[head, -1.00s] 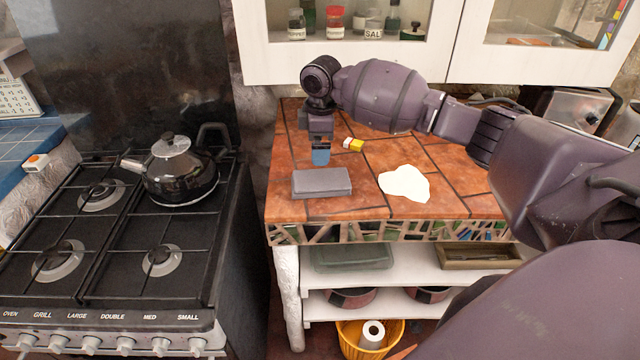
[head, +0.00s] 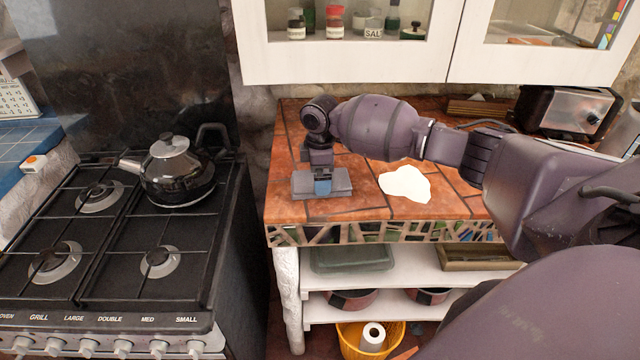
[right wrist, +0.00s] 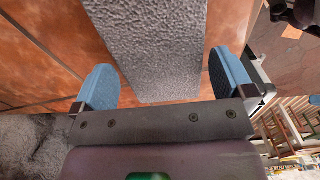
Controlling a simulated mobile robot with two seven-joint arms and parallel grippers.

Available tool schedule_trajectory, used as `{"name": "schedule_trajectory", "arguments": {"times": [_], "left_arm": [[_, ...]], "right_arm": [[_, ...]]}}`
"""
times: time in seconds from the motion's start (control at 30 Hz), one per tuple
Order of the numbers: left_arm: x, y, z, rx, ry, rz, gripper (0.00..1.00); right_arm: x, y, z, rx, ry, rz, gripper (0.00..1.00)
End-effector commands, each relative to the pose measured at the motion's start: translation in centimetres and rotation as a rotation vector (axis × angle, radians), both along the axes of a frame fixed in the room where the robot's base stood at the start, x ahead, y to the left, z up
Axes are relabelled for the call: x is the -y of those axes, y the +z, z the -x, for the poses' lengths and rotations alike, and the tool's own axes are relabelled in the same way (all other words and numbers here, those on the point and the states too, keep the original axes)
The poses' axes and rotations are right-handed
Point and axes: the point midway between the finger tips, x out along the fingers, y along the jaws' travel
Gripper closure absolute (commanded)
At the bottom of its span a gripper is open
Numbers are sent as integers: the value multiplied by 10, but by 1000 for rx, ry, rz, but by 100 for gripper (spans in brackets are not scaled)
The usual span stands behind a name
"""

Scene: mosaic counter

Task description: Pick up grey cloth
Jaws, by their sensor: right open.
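The grey cloth (head: 341,178) lies as a folded, flat rectangle on the tiled counter, near its front left. My right gripper (head: 322,187) is over the cloth and hides part of it. In the right wrist view the cloth (right wrist: 158,50) extends between the two blue fingertips of my gripper (right wrist: 160,80). The fingers are apart, with a gap to the cloth on each side. I cannot tell how far down the fingertips reach. My left gripper is not in view.
A white cloth-like patch (head: 405,184) lies right of the grey cloth. A stove with a kettle (head: 178,172) stands to the left. A toaster (head: 568,120) is at the back right. Cabinets (head: 350,65) hang above the counter.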

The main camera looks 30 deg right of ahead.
Motion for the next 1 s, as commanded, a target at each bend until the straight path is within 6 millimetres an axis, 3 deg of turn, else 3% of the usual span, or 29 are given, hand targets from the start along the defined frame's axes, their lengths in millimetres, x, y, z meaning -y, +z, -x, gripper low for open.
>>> {"name": "schedule_trajectory", "arguments": {"times": [0.13, 0.4, 0.63, 1.0], "left_arm": [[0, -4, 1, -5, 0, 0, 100], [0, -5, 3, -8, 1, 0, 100], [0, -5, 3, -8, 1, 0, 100], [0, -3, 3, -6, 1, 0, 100]], "right_arm": [[0, -20, 0, -2, 1, 0, 0], [0, -22, 0, 1, 1, 0, 0], [0, -22, 0, 0, 1, 0, 34], [0, -12, 0, 1, 0, 0, 34]]}}
